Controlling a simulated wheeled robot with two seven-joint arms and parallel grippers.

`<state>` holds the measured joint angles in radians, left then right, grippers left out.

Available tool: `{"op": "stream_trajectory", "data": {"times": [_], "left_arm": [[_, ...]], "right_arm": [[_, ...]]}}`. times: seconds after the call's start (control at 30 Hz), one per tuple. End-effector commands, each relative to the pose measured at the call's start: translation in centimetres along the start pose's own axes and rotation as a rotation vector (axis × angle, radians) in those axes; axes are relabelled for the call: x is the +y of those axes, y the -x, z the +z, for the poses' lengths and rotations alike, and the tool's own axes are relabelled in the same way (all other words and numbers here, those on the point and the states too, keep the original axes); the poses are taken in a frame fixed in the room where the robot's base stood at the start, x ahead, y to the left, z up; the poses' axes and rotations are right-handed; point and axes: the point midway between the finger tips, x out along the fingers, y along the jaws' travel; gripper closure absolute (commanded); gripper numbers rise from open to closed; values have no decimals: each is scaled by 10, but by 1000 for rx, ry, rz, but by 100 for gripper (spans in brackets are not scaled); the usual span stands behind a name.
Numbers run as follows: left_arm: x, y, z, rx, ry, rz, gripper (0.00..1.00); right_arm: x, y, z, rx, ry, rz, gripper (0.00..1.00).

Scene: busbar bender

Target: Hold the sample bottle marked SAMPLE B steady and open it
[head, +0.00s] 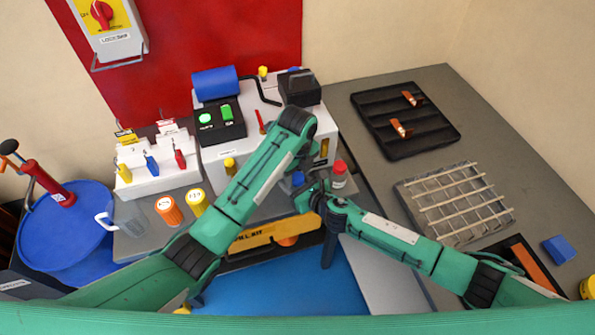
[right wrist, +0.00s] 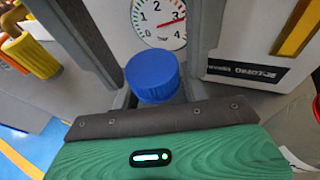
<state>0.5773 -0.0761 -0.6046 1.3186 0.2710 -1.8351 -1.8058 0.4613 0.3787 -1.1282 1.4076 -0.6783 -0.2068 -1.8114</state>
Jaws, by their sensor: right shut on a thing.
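A bottle with a blue cap (head: 298,179) stands in front of the white machine, mostly hidden by my arms. In the right wrist view its ribbed blue cap (right wrist: 152,76) sits between my fingers. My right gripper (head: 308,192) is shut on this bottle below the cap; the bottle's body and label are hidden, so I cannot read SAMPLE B. My left gripper (head: 303,160) points down just above the blue cap. Its fingers are too small and covered to tell whether they are open. A red-capped bottle (head: 339,173) stands just to the right.
A dial gauge (right wrist: 158,18) is behind the blue cap. Orange (head: 168,210) and yellow (head: 197,202) containers and a clear jug (head: 125,215) stand left. A black tray (head: 405,140) and wire rack (head: 455,205) lie right. A blue block (head: 558,249) lies farther right.

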Motion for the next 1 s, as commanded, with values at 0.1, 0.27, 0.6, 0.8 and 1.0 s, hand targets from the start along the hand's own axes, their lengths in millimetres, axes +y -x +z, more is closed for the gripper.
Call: {"op": "stream_trajectory", "data": {"times": [0.1, 0.27, 0.6, 0.8, 1.0], "left_arm": [[0, 0, 0, 0, 0, 0, 77], [0, 0, 0, 0, 0, 0, 93], [0, 0, 0, 1, 274, 0, 93], [0, 0, -1, 1, 526, 0, 93], [0, 1, 0, -1, 598, 0, 93]], "right_arm": [[0, 0, 0, 0, 0, 0, 100], [0, 0, 0, 0, 0, 0, 100], [1, 0, 0, 0, 0, 1, 100], [1, 0, 0, 0, 0, 1, 100], [1, 0, 0, 0, 0, 1, 100]]}}
